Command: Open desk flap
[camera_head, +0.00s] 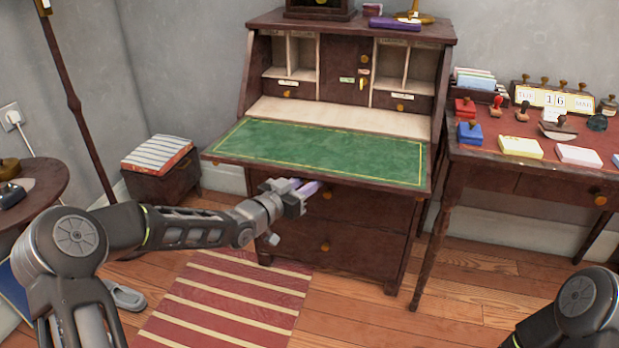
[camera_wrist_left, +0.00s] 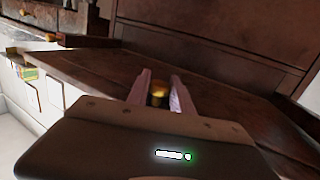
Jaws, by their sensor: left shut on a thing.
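The desk (camera_head: 345,215) stands against the back wall in the head view. Its flap (camera_head: 320,152) is folded down and looks about level, with its green, gold-lined inner face up. The cubbyholes and small drawers behind it are exposed. My left gripper (camera_head: 300,190) is at the flap's front edge, partly below it. In the left wrist view its pale fingers (camera_wrist_left: 160,92) are shut on a brass knob (camera_wrist_left: 158,90) in front of dark wood. The flap hides where the knob sits in the head view. My right arm shows at bottom right; its gripper is out of view.
A side table (camera_head: 530,185) with stamps and a calendar stands close on the right. A low box with papers (camera_head: 160,160) is left of the desk. A round table (camera_head: 40,180) is at far left. A striped rug (camera_head: 225,310) covers the floor in front.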

